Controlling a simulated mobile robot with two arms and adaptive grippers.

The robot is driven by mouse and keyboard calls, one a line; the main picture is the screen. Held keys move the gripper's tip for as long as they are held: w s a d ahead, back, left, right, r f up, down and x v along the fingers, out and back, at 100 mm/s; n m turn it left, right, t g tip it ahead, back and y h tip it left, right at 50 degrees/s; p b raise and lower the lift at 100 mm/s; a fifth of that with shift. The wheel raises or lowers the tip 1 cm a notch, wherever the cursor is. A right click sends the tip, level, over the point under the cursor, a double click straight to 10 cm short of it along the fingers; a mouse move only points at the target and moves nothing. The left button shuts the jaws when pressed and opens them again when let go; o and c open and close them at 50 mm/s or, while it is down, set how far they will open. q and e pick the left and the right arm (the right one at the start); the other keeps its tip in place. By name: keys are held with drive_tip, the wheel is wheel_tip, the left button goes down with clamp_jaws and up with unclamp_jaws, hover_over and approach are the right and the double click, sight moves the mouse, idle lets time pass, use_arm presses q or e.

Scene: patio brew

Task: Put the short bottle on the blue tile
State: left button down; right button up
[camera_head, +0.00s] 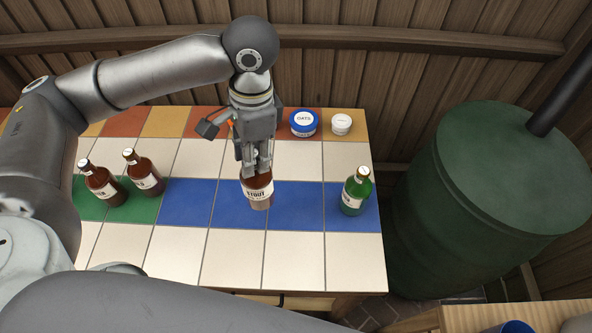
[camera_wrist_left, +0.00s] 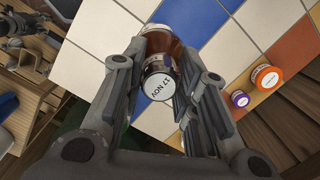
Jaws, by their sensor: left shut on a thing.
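The short brown bottle (camera_head: 258,190) has a pale label reading STOUT. My left gripper (camera_head: 256,168) reaches down from above and is shut on its upper part. The bottle is upright or nearly so, over the row of blue tiles (camera_head: 185,203); I cannot tell whether its base touches them. In the left wrist view the brown bottle (camera_wrist_left: 166,45) and its lettered white cap (camera_wrist_left: 159,86) show between the fingers of my left gripper (camera_wrist_left: 160,75). My right gripper is not in view.
A green bottle (camera_head: 355,190) stands at the right end of the blue row. Two brown bottles (camera_head: 144,174) (camera_head: 102,183) stand at the left by green tiles. A blue OATS tub (camera_head: 303,123) and small white tub (camera_head: 341,124) sit behind. A green barrel (camera_head: 480,200) stands right.

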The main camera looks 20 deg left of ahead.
use_arm(q)
drive_tip(key=w+d+f+p, duration=0.2)
drive_tip(key=w+d+f, duration=0.4)
drive_tip(key=f, duration=0.4)
drive_tip(key=shift+w+d+f, duration=0.2)
drive_tip(key=shift+d+f, duration=0.05)
drive_tip(key=shift+f, duration=0.15)
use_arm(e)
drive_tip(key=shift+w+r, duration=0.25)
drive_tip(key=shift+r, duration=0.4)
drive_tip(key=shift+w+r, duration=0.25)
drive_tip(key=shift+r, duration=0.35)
use_arm(q)
drive_tip(key=shift+f, duration=0.1)
drive_tip(key=c, duration=1.4)
unclamp_jaws()
drive_tip(key=shift+c, duration=0.2)
drive_tip(key=o, duration=0.3)
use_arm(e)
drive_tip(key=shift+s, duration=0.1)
